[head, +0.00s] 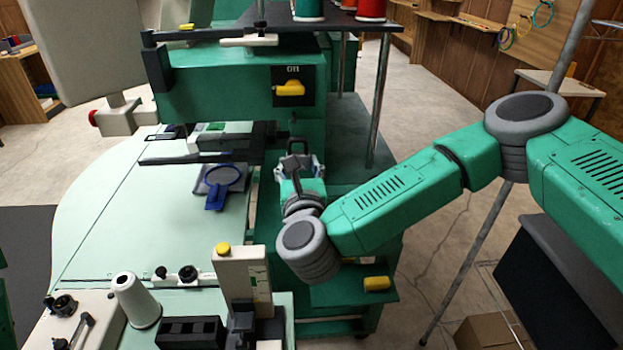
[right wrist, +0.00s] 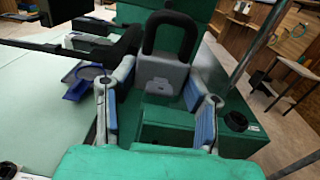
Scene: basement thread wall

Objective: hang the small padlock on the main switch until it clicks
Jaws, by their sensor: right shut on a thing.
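The main switch (head: 292,88) is a yellow handle on a black plate, on the green machine head in the head view. Its handle lies about level. My right gripper (head: 299,164) is below the switch, apart from it, shut on the small padlock. In the right wrist view the padlock (right wrist: 162,76) has a grey body and a thick black shackle pointing up, between my blue-padded fingers. In the head view only its dark shackle (head: 296,146) shows clearly. Whether the shackle is latched I cannot tell. My left gripper is not in view.
A steel post (head: 378,100) stands to the right. A white cone (head: 135,300) and a box with a yellow button (head: 240,275) are in front.

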